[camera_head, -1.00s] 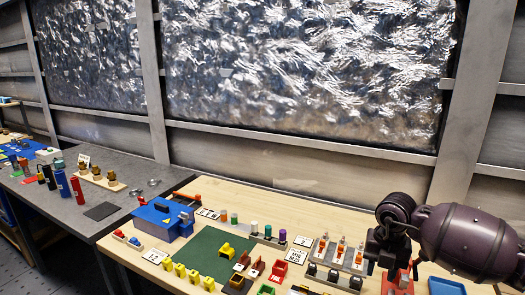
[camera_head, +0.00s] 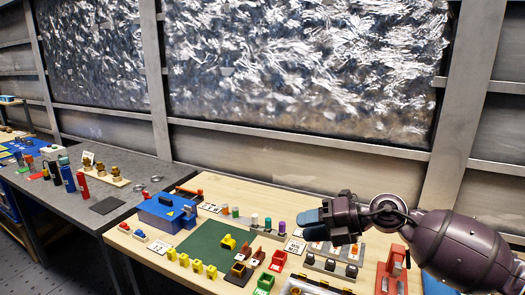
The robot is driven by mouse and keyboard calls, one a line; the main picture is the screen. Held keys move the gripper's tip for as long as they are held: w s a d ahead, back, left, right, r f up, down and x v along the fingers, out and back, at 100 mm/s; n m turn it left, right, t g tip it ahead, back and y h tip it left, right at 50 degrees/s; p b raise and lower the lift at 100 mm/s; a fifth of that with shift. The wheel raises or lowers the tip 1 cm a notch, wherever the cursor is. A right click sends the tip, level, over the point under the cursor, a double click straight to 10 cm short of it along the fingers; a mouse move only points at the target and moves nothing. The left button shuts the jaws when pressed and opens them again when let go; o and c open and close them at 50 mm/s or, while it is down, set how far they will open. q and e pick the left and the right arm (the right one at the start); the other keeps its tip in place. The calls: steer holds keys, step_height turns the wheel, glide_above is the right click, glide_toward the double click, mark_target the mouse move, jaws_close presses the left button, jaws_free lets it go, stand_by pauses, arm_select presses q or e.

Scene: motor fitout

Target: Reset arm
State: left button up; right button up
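My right arm comes in from the right side, dark purple. Its gripper (camera_head: 306,224) points left above the right part of the wooden bench, over a grey rack (camera_head: 330,264) and partly covering the white numbered cards behind it. The fingers are blue-grey and seen from the side. No held object shows, but the gap between the fingertips cannot be made out. My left gripper is not in view.
The wooden bench (camera_head: 215,190) carries a green mat (camera_head: 205,247), a blue box (camera_head: 166,213), several yellow blocks, a red fixture (camera_head: 392,270), and a green bin (camera_head: 263,285). A grey table (camera_head: 135,170) with bottles stands to the left. A metal wall is behind.

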steer(key=s+d+f+m+t+h, duration=0.2)
steer(key=d+f+m+t+h, duration=0.35)
steer(key=m, duration=0.75)
steer(key=s+d+f+m+t+h, duration=0.2)
steer(key=d+f+m+t+h, duration=0.3)
steer(key=m+t, duration=0.55)
steer(key=s+d+f+m+g+h, duration=0.1)
steer(key=s+d+f+m+g, duration=0.1)
steer(key=s+f, duration=0.5)
steer(key=s+d+f+m+g+h, duration=0.1)
steer(key=s+d+f+m+g, duration=0.1)
steer(key=s+f+m, duration=0.3)
steer(key=s+d+f+m+g+h, duration=0.1)
steer(key=s+d+f+m+g, duration=0.2)
steer(key=s+f, duration=0.7)
steer(key=shift+s+m+g, duration=0.4)
steer(key=shift+s+m, duration=0.15)
steer(key=shift+s, duration=0.1)
steer(key=shift+a, duration=0.1)
